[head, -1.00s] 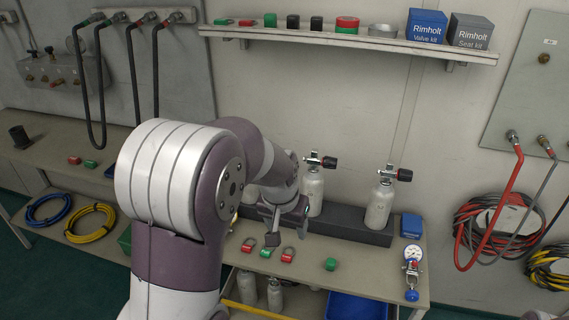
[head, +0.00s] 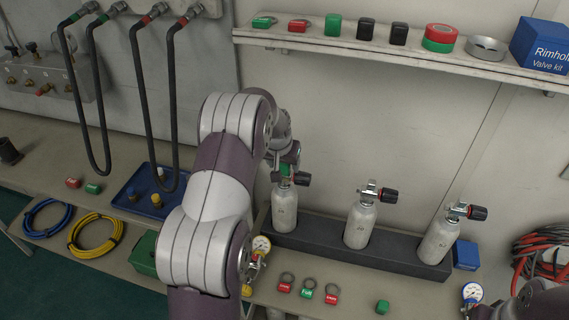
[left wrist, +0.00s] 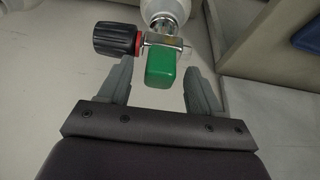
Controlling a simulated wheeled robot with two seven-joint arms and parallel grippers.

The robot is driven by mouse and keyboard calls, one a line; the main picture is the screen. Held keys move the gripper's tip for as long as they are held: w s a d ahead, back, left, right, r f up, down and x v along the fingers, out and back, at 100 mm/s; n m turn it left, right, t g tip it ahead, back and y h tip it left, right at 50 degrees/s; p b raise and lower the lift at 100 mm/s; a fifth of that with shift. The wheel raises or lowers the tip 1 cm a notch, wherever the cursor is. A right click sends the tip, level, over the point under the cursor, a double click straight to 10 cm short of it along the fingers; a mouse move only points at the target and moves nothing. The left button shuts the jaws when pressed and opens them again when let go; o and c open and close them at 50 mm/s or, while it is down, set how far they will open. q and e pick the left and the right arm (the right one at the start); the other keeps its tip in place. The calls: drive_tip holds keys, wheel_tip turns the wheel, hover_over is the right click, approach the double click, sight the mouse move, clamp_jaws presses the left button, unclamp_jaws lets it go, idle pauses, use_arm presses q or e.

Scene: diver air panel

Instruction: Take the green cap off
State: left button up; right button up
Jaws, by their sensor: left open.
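The green cap (left wrist: 161,67) sits on the valve of the leftmost small cylinder (head: 284,208), which stands upright in the rack. In the head view only a bit of the cap (head: 291,153) shows beside my arm. My left gripper (left wrist: 160,72) is open. In the left wrist view its two fingers lie on either side of the cap, with a gap showing on both sides. The valve's black knob with a red ring (left wrist: 116,39) is close by the left finger.
Two more cylinders (head: 360,225) (head: 438,242) stand in the dark rack (head: 330,241). A shelf (head: 400,50) with caps and boxes runs above. A blue tray (head: 130,206) is at left.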

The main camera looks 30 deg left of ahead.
use_arm(q)
drive_tip(key=shift+w+a+f, duration=0.15)
drive_tip(key=shift+f, duration=0.05)
drive_tip(key=shift+r, duration=0.1)
drive_tip(key=shift+s+d+r, duration=0.1)
drive_tip(key=shift+s+d, duration=0.1)
drive_tip(key=shift+d, duration=0.05)
drive_tip(key=c, duration=1.1)
wheel_tip(320, 180, up, 4)
drive_tip(key=shift+w+r+b, duration=0.1)
drive_tip(key=shift+w+b, duration=0.05)
drive_tip(key=shift+b, duration=0.5)
drive_tip(key=w+d+r+b, duration=0.1)
drive_tip(key=w+d+r, duration=0.1)
drive_tip(key=d+r, duration=0.5)
drive_tip(key=d, duration=0.4)
drive_tip(key=shift+w+d+b, duration=0.15)
drive_tip(key=shift+w+b, duration=0.05)
drive_tip(key=shift+b, duration=0.1)
